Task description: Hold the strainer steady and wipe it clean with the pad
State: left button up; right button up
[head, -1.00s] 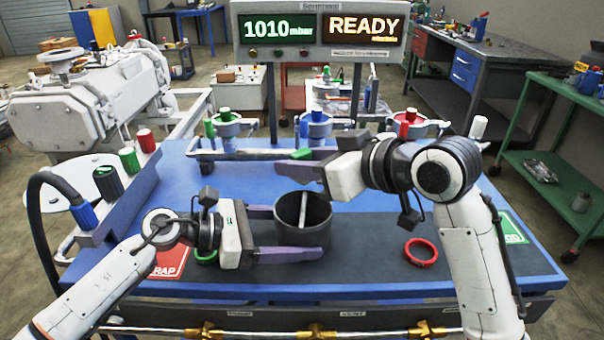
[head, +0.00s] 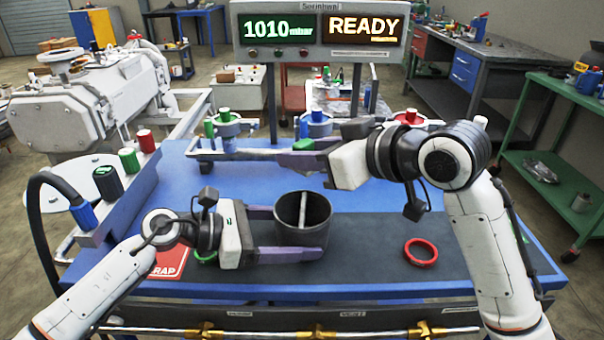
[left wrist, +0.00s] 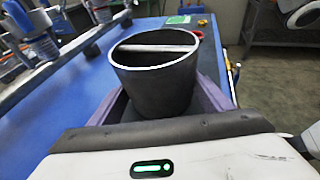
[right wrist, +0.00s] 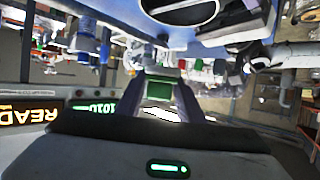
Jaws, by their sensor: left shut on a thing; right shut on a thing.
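The strainer (head: 303,232), a dark open-topped cylinder with a light bar across its mouth, stands upright at the mat's middle. My left gripper (head: 290,234) is shut on it from the left, with a finger on either side. The left wrist view also shows the strainer (left wrist: 155,85) between the purple fingers. The pad, a small green block (head: 303,144), is in my right gripper (head: 296,155), which is shut on it behind and above the strainer, apart from it. The pad (right wrist: 160,90) also shows between the fingers in the right wrist view. The strainer's inside is mostly hidden.
A red ring (head: 421,252) lies on the dark mat (head: 370,240) at the right. A green ring (head: 204,257) and a red scrap card (head: 170,264) lie at the left, partly behind my left arm. Pipework with coloured valves (head: 228,122) lines the table's back edge.

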aim_at(305, 204)
jog(key=shift+f, duration=0.1)
jog(key=shift+f, duration=3.45)
jog(key=shift+s+f, duration=0.55)
jog(key=shift+f, duration=0.15)
pick_arm(q)
jog(key=shift+r, duration=0.1)
pick_arm(e)
jog(key=shift+s+a, duration=0.1)
jog(key=shift+s, duration=0.55)
jog(key=shift+w, duration=1.3)
jog(key=shift+s, duration=1.4)
jog(key=w, duration=0.2)
jog(key=shift+w, duration=0.4)
jog(key=shift+s+r, duration=0.1)
jog(key=shift+r, duration=4.2)
